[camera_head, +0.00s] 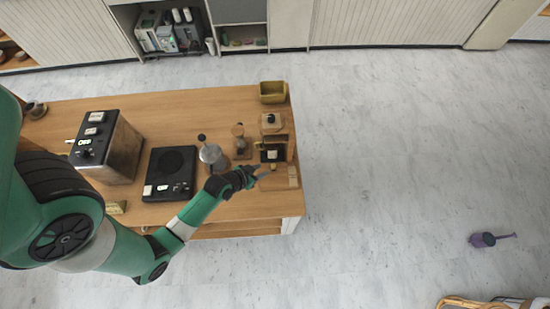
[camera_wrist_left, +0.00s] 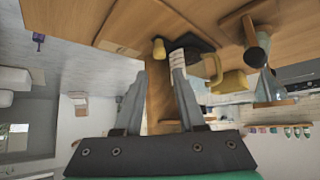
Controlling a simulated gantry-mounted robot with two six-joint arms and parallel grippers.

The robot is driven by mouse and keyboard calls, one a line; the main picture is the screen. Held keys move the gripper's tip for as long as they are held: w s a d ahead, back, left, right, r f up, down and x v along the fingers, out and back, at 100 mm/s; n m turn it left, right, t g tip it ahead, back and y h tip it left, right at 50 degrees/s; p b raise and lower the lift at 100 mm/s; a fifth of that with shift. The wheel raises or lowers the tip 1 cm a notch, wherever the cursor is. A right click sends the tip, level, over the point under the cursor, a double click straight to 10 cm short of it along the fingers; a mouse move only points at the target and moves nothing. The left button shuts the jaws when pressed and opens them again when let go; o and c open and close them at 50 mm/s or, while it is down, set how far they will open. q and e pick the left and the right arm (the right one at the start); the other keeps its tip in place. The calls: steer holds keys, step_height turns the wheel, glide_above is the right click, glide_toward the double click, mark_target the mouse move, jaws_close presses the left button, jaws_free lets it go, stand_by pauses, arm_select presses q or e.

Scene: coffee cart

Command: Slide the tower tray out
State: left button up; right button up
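A small wooden tower (camera_head: 281,139) stands near the right end of the cart top. Its dark tray (camera_head: 265,156) sits low inside it, with a small pale item (camera_head: 272,155) on it. A small yellow knob (camera_head: 273,167) shows at the tower's near side. My left gripper (camera_head: 264,171) is at this near side, close to the knob. In the left wrist view my left gripper (camera_wrist_left: 156,75) has its fingers spread with nothing between them. The yellow knob (camera_wrist_left: 159,49) and a dark tray-like part (camera_wrist_left: 192,43) lie just beyond the fingertips. My right gripper is not in view.
A steel kettle (camera_head: 213,155) and a wooden grinder (camera_head: 240,142) stand left of the tower. A black scale or hot plate (camera_head: 170,173) is farther left. A yellow bin (camera_head: 272,92) sits at the far right corner. The cart's right edge is close to the tower.

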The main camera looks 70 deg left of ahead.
mark_target(273, 165)
arm_select(q)
steer(key=b+x, duration=0.3)
steer(key=x, duration=0.7)
steer(key=shift+w+a, duration=0.15)
jaws_close()
stand_by(1.0)
